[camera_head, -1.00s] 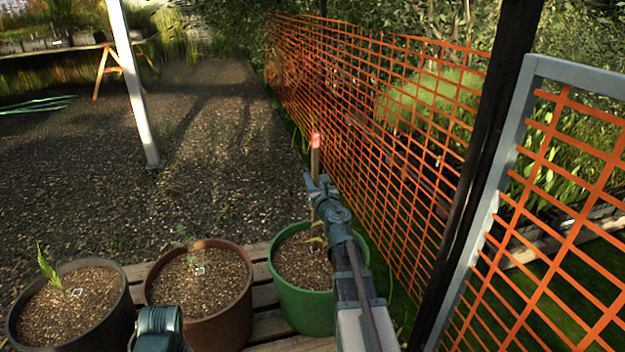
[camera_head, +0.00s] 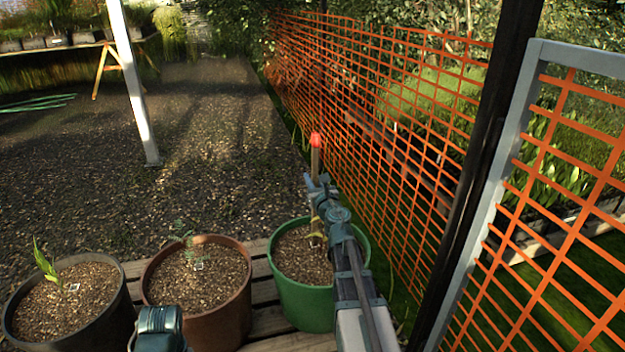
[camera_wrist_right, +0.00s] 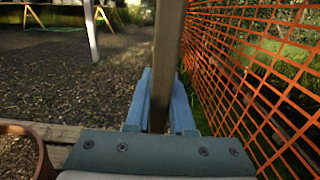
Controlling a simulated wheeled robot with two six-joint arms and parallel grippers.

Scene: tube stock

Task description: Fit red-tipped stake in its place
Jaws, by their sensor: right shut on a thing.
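The red-tipped stake (camera_head: 315,158) is a thin wooden stick with a bright red top, standing about upright at the green pot (camera_head: 304,297). My right gripper (camera_head: 317,186) is shut on the stake below its red tip, above the pot's far side. The right wrist view shows the stake (camera_wrist_right: 165,60) between the blue fingers (camera_wrist_right: 160,105). The arm hides part of the pot and plant, and I cannot tell whether the stake's lower end is in the soil. Only a teal part of my left arm shows at the bottom; its gripper is out of view.
A brown pot (camera_head: 222,318) and a dark pot (camera_head: 118,322), each with a small plant, stand left of the green pot on wooden slats (camera_head: 268,322). An orange mesh fence (camera_head: 400,150) runs close along the right. A white post (camera_head: 135,85) stands beyond, on open gravel.

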